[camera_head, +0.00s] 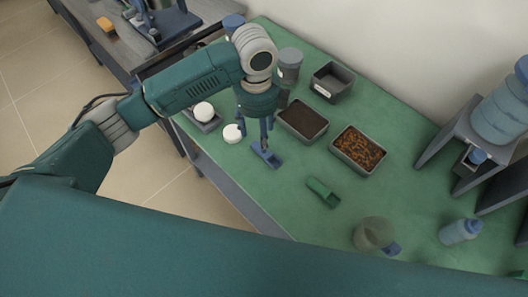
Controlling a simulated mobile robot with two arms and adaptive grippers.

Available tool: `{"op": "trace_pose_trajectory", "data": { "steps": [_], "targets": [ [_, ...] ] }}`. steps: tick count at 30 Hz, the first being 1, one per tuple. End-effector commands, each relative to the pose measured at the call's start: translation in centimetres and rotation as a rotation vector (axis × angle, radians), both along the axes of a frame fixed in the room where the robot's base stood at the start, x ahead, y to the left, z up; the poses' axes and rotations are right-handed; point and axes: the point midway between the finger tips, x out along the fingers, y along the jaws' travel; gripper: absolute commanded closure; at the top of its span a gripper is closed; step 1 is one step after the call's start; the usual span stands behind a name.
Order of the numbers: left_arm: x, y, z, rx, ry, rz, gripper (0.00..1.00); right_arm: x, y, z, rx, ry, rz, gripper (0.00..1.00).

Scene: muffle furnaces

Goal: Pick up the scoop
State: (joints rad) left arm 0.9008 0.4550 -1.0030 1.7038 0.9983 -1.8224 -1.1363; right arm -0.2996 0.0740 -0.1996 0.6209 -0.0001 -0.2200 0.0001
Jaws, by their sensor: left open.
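My left gripper (256,132) points down over the green table, with its fingers apart and nothing seen between them. A small blue piece (267,156), which looks like a scoop, lies on the table just below and beside the fingertips. I cannot tell whether a finger touches it. A green scoop-like piece (323,192) lies farther right, clear of the gripper. My right gripper is not in view.
Beside the gripper are a tray of dark material (302,121) and a tray of brown pieces (358,149). Behind stand an empty dark bin (332,83) and a grey jar (289,64). A clear beaker (373,234) and a bottle (460,232) stand to the right.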

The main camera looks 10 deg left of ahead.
Motion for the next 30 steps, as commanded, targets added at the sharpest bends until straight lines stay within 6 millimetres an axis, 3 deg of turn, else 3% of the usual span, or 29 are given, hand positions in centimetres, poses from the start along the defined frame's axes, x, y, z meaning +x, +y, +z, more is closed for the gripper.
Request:
{"op": "trace_pose_trajectory", "data": {
  "steps": [3,24,30],
  "targets": [
    [0.5,0.7,-0.2,0.019,0.007,-0.023,0.45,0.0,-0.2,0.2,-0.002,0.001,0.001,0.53],
    [1.0,0.4,-8.9,0.018,0.007,-0.024,0.45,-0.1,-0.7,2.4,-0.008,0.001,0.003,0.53],
    [1.1,0.4,-10.2,0.016,0.003,-0.024,0.45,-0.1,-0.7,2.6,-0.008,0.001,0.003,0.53]
  ]
}}
